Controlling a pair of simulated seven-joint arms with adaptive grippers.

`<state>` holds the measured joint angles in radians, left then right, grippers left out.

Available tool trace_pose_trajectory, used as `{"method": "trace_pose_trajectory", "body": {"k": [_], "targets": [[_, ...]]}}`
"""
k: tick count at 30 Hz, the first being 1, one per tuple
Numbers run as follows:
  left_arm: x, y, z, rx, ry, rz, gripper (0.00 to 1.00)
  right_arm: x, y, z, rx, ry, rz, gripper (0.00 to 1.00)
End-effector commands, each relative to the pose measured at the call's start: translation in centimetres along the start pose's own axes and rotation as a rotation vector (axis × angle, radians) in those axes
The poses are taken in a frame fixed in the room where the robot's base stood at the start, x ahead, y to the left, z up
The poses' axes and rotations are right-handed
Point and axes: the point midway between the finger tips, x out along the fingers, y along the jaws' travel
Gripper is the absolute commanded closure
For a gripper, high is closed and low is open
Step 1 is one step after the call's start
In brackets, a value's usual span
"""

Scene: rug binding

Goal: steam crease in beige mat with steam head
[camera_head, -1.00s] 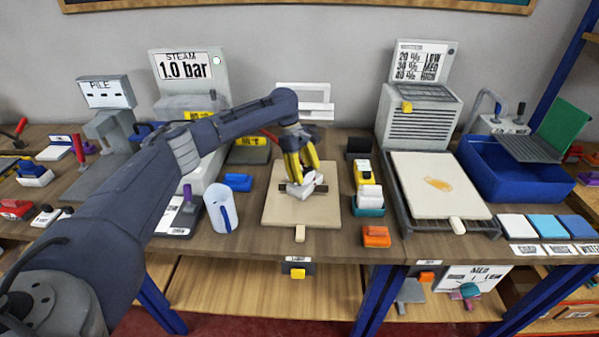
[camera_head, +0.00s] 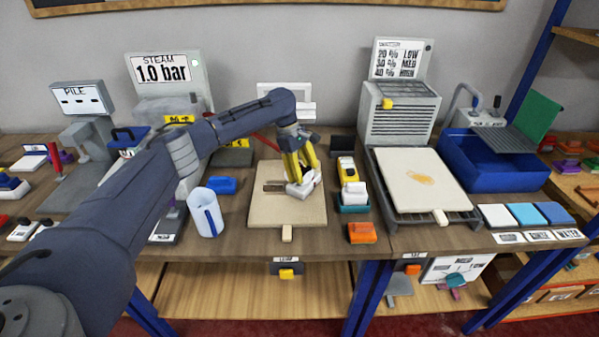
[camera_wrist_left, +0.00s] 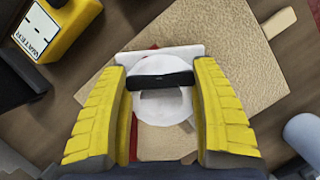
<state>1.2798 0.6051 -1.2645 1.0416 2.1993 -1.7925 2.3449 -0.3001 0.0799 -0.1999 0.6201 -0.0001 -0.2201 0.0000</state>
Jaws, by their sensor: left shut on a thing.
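The beige mat (camera_head: 287,212) lies flat on the workbench with a tab at its front edge. A dark strip (camera_head: 273,187), perhaps the crease, shows on the mat left of the steam head. My left gripper (camera_head: 302,178) is shut on the white steam head (camera_head: 304,190), over the right part of the mat. In the left wrist view the steam head (camera_wrist_left: 162,112) sits between the yellow fingers, with the mat (camera_wrist_left: 225,50) below. I cannot tell whether the steam head touches the mat. My right gripper is not in view.
A yellow bottle (camera_head: 347,168) and a teal-based white block (camera_head: 355,197) stand close right of the mat. An orange block (camera_head: 362,233) lies in front of them. A tray with a cream mat (camera_head: 420,182) is further right.

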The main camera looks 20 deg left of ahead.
Motion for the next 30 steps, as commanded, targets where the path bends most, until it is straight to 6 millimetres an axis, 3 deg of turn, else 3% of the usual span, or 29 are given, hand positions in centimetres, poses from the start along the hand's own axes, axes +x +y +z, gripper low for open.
{"method": "trace_pose_trajectory", "body": {"k": [18,30], "targets": [[0.9,1.9,2.7,0.000,-0.002,0.001,0.83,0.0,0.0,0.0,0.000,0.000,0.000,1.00],[0.9,1.5,2.1,0.000,0.000,0.000,0.83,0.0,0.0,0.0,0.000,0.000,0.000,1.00]]}}
